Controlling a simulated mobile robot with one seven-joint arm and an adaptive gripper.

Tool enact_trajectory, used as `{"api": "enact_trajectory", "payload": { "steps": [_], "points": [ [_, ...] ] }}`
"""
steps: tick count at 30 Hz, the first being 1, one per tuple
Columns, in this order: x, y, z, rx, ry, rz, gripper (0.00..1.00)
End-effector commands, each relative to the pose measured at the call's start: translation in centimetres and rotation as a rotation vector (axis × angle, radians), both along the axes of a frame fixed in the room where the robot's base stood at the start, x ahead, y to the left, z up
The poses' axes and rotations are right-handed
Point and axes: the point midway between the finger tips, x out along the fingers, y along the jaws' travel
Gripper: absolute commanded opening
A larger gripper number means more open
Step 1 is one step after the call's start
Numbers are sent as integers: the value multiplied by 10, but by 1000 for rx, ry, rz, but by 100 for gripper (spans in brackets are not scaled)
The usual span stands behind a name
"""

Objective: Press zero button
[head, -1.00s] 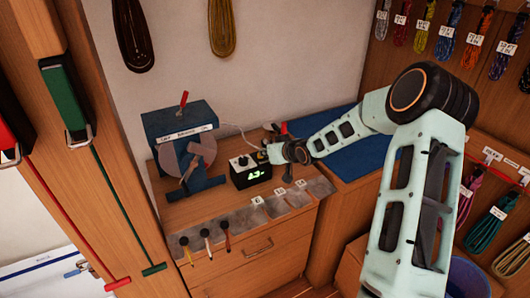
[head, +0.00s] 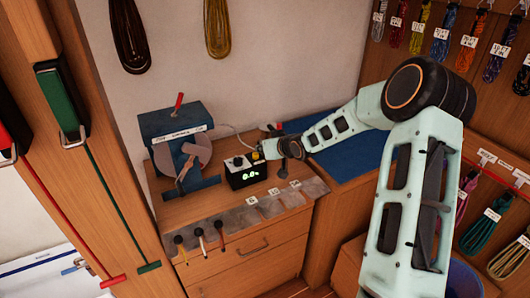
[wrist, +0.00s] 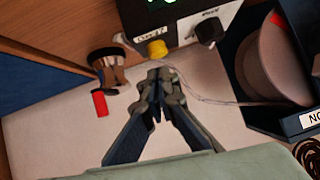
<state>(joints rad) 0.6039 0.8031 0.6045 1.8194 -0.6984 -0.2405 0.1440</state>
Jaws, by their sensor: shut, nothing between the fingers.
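A small black box (head: 246,180) with a pale top stands on the wooden cabinet, and its green display appears to read 0.0. A yellow button (wrist: 157,49) sits on its top, beside a small label too blurred to read surely; the button also shows in the head view (head: 257,157). A black knob (wrist: 209,30) is on the same face. My gripper (wrist: 160,76) is shut and empty, its tips close to the yellow button. I cannot tell if they touch it. In the head view my gripper (head: 267,150) is at the box's right edge.
A blue reel stand (head: 170,122) with a red handle is left of the box. A pale cable (wrist: 200,98) runs behind it. Metal strip and hooks (head: 245,215) lie in front. A blue mat (head: 350,152) lies at the right.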

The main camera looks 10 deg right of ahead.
Motion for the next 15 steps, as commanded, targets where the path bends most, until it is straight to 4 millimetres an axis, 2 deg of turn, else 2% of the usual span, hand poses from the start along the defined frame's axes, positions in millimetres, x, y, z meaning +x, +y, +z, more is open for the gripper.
{"api": "enact_trajectory", "payload": {
  "steps": [1, 3, 9, 15],
  "points": [
    [1, 3, 9, 0, -2, 2, 0],
    [-13, -6, 15, 0, -2, -3, 0],
    [-42, -17, 37, 0, -3, -3, 0],
    [-63, -25, 53, 1, -3, -2, 0]
  ]
}}
